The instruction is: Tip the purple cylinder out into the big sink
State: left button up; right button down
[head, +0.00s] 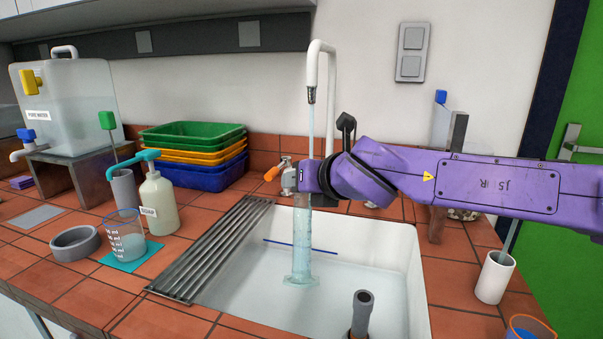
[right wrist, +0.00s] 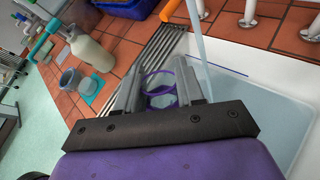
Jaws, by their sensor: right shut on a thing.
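The purple cylinder (head: 301,245) is a tall, clear measuring cylinder, upright over the big sink (head: 375,255). Its foot is low in the basin; I cannot tell whether it touches the bottom. Its upper part is hidden by my right gripper (head: 304,178) in the head view. In the right wrist view, its purple ring (right wrist: 159,97) shows between the fingers of my right gripper (right wrist: 156,84), which is shut on it. How much liquid it holds is unclear. My left gripper is not in view.
The white tap (head: 331,75) pours a thin stream close to my right gripper. A grey standpipe (head: 362,312) rises at the sink's front. A metal drainer (head: 215,250) covers the left side. A beaker (head: 127,240) and soap bottle (head: 158,205) stand left; a white cup (head: 494,278) stands right.

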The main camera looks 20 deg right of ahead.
jog(key=shift+w+f+m+g+p, duration=0.1)
jog(key=shift+f+m+g+p, duration=0.3)
jog(key=shift+p, duration=1.05)
jog(key=shift+f+g+p, duration=0.1)
jog(key=shift+g+p, duration=0.5)
jog(key=shift+p, duration=0.8)
jog(key=shift+f, duration=0.45)
